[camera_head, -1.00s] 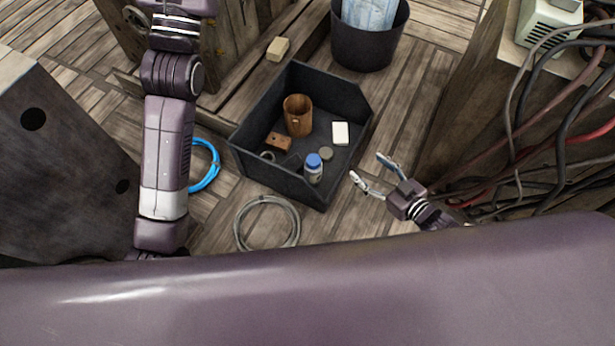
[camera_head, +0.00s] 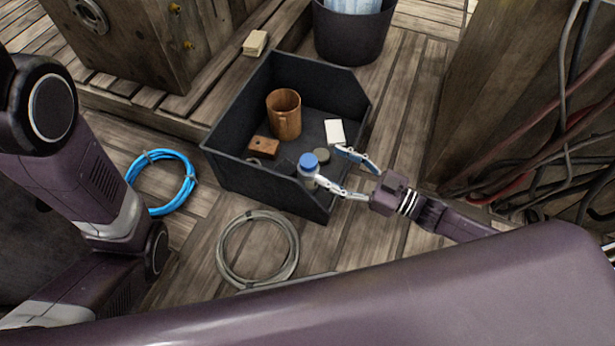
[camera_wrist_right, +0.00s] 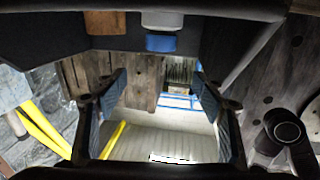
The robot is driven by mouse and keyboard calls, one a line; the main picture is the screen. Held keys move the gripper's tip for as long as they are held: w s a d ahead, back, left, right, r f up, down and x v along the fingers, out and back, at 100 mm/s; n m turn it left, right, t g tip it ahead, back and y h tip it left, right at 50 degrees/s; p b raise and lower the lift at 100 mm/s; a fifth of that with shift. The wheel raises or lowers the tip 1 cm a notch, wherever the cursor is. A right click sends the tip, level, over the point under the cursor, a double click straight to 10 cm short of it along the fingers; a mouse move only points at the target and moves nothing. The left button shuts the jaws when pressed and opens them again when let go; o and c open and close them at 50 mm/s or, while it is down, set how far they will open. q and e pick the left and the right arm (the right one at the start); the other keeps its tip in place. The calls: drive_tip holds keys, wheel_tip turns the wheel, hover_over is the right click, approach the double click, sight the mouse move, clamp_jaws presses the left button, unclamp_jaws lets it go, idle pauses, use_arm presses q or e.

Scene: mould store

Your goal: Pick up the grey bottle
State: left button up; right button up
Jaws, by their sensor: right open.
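The grey bottle (camera_head: 308,177) with a blue cap stands upright in the dark open bin (camera_head: 240,170), near its front right side. In the right wrist view the bottle (camera_wrist_right: 161,20) shows at the top edge, cap downward in the picture, beyond the fingers. My right gripper (camera_head: 328,167) is open at the bin's right side, its fingertips close to the bottle. One finger partly overlaps the bottle's lower right in the head view; I cannot tell whether they touch. My left gripper is out of view.
A brown cup (camera_head: 284,116), a brown block (camera_head: 263,147), a white box (camera_head: 334,132) and a grey round piece (camera_head: 321,155) share the bin. Blue cable (camera_head: 160,181) and grey cable (camera_head: 258,250) coils lie on the floor. Cables and a wooden structure stand at right.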

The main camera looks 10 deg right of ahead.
sight(308, 167)
wheel_tip(308, 167, down, 7)
drive_tip(key=b, duration=0.5)
drive_tip(key=shift+f, duration=0.1)
drive_tip(key=b+x, duration=0.2)
drive_tip(key=x, duration=0.1)
drive_tip(key=b+x, duration=0.1)
drive_tip(key=x, duration=0.2)
drive_tip(key=shift+w+a+r+b, duration=0.2)
drive_tip(key=shift+w+a+b, duration=0.05)
drive_tip(key=shift+w+b, duration=0.1)
drive_tip(key=shift+w+a+r, duration=0.1)
drive_tip(key=shift+w+a, duration=0.1)
drive_tip(key=shift+a, duration=0.1)
drive_tip(key=c, duration=1.3)
drive_tip(key=shift+r, duration=0.15)
